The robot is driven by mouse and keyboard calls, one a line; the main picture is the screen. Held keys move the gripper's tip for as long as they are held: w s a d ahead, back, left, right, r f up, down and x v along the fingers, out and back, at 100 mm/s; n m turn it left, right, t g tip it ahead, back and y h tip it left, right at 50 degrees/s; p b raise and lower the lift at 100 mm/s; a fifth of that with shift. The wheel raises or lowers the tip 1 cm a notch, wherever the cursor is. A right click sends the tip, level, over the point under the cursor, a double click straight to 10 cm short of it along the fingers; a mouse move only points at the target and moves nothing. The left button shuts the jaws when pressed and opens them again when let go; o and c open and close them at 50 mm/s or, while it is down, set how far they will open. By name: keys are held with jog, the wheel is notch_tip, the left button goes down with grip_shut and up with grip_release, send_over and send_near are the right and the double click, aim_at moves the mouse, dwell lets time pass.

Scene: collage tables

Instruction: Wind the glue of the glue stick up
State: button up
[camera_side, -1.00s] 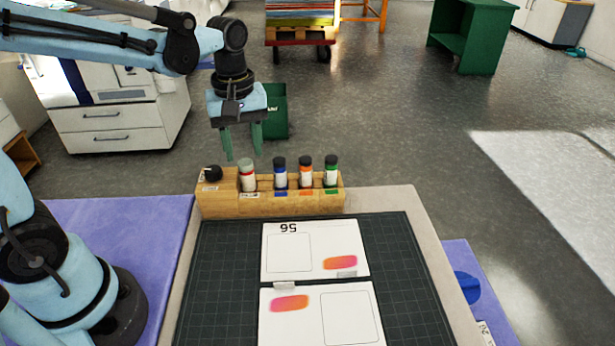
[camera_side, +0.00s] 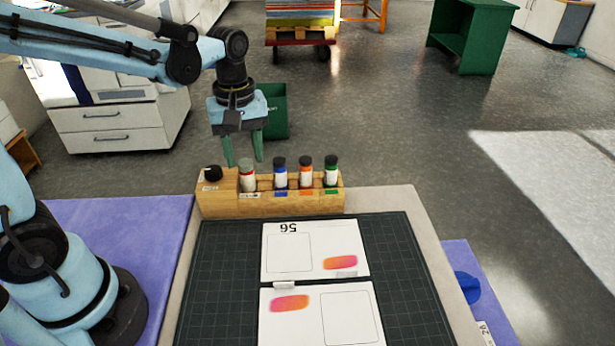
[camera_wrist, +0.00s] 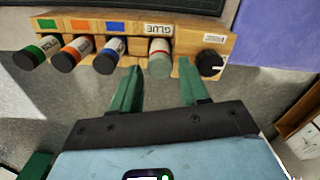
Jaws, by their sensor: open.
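The glue stick (camera_side: 247,176) stands upright in the slot of the wooden rack marked GLUE, at the rack's left part. It has a white body with a red band and a grey-green top. In the wrist view the glue stick (camera_wrist: 159,58) shows between and just beyond the two green fingertips. My gripper (camera_side: 243,163) is open and empty, its fingers pointing down at about the height of the stick's top. In the wrist view my gripper (camera_wrist: 160,70) has one finger to each side of the stick, and I cannot tell whether either touches it.
The wooden rack (camera_side: 300,207) also holds blue (camera_side: 280,173), orange (camera_side: 306,172) and green (camera_side: 331,171) markers right of the glue. A black knob-like cap (camera_side: 212,173) sits at its left end. Two white cards (camera_side: 315,250) lie on the dark cutting mat (camera_side: 400,270).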

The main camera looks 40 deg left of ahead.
jog(key=shift+f, duration=0.4)
dwell(0.6)
jog(key=c, duration=0.6)
